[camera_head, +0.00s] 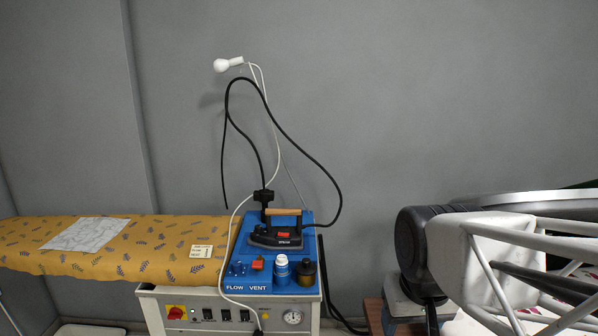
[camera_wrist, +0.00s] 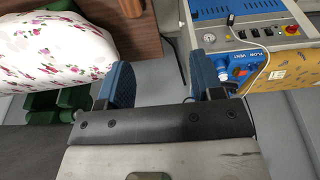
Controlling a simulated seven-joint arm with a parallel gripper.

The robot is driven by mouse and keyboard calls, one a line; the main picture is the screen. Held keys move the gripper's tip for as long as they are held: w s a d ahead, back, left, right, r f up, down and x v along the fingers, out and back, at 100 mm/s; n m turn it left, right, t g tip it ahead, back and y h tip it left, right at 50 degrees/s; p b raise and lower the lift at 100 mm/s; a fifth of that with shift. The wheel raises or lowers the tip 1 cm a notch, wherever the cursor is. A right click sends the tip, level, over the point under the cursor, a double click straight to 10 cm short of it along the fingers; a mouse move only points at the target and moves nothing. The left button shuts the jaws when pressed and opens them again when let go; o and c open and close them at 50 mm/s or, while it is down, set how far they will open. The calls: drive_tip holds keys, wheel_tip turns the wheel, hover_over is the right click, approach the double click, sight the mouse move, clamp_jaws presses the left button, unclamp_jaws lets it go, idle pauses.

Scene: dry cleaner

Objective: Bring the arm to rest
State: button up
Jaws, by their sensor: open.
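My gripper (camera_wrist: 158,78) shows in the wrist view. Its two blue-padded fingers stand wide apart with nothing between them, and grey floor shows beyond the gap. The blue-topped ironing station (camera_wrist: 232,62) lies beyond the right finger, and a white floral padded surface (camera_wrist: 50,50) lies to the left of the left finger. I cannot make out my gripper in the head view. Dark and white parts with grey bars fill the lower right there and hide part of what is behind.
In the head view, the iron (camera_head: 277,236) rests on the station (camera_head: 240,308), with a hose and cable looping up to a white lamp (camera_head: 229,64). A yellow patterned board (camera_head: 130,262) extends left, with a pale cloth (camera_head: 85,234) on it. Green objects (camera_wrist: 45,105) lie below the floral surface.

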drive_tip(key=s, duration=0.1)
drive_tip(key=s+f, duration=0.1)
drive_tip(key=s, duration=0.1)
drive_tip(key=s+d, duration=0.1)
drive_tip(key=shift+s+d+f, duration=0.1)
drive_tip(key=shift+s+f, duration=0.2)
drive_tip(key=shift+s, duration=0.05)
